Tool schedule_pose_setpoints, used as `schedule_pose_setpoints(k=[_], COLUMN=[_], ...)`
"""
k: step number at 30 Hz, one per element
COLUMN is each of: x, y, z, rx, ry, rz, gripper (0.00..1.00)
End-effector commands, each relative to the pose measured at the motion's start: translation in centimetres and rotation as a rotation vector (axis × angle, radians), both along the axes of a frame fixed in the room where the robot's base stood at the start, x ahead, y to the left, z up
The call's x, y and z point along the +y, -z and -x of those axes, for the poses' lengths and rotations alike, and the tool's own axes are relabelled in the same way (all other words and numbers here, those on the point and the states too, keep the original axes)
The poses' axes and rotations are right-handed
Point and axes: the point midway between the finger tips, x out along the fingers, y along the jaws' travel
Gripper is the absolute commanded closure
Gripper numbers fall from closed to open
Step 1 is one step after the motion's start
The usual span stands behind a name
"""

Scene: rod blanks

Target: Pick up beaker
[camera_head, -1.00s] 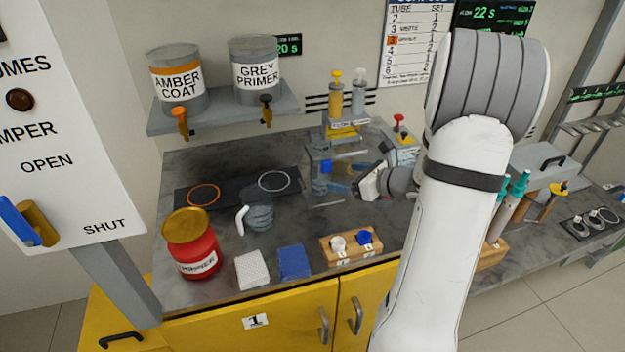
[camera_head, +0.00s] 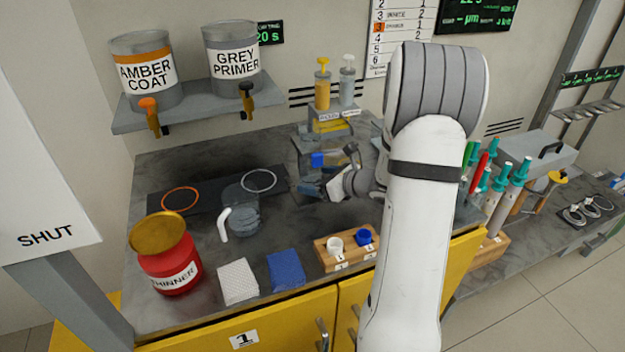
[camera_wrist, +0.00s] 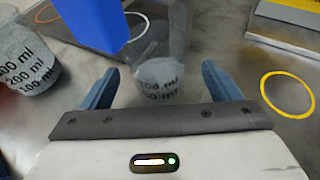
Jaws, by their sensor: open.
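A clear beaker (camera_wrist: 160,78) with dark ml marks stands between the two blue fingers of my gripper (camera_wrist: 158,90) in the wrist view. The fingers are spread, one on each side, with gaps to its walls. In the head view my gripper (camera_head: 318,186) is low over the bench, left of my forearm; the beaker there is hard to make out. A second marked beaker (camera_wrist: 24,62) is at the left of the wrist view. A grey vessel with a white handle (camera_head: 243,218) stands in front of the dark plate.
A dispenser stand (camera_head: 328,125) is behind my gripper. A wooden block with cups (camera_head: 347,250) lies in front. A red thinner can (camera_head: 172,265) stands at left.

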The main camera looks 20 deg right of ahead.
Motion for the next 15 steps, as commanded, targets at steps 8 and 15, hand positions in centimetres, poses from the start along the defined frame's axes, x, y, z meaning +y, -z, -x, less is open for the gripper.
schedule_pose_setpoints(k=[8,15], x=[1.5,1.6], y=[1.0,1.0], z=[-2.2,-2.2], rx=[0.000,0.000], ry=[-0.005,-0.005], rz=[0.000,0.000], gripper=[0.17,0.21])
